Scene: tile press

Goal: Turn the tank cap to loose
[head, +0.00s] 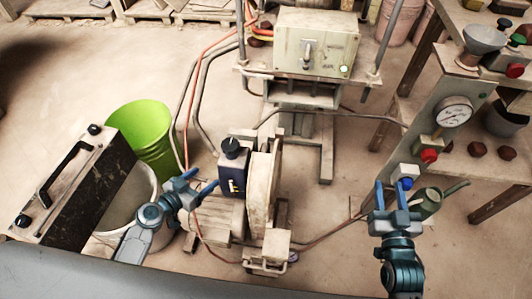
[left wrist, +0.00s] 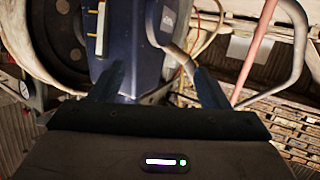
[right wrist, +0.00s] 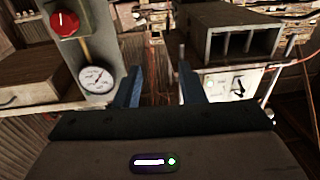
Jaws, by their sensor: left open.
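The tank (head: 233,179) is a dark blue box with a yellow-marked strip on its face, beside the large pale wheel in the head view. Its round black cap (head: 231,147) sits on top; I cannot tell its turn position. My left gripper (head: 205,180) is open, just left of the tank and lower than the cap. In the left wrist view the blue tank (left wrist: 140,55) shows beyond and between the open fingers (left wrist: 158,88); the cap is not clearly seen there. My right gripper (head: 392,188) is open and empty, far to the right, below the gauge panel; its fingers (right wrist: 160,85) have nothing between them.
A green bucket (head: 147,135) and a dark case with a black handle (head: 75,185) stand left. The pale wheel (head: 260,190) is close right of the tank. A press box (head: 315,42) stands behind. A gauge (head: 454,111) and red knob (head: 429,156) are right.

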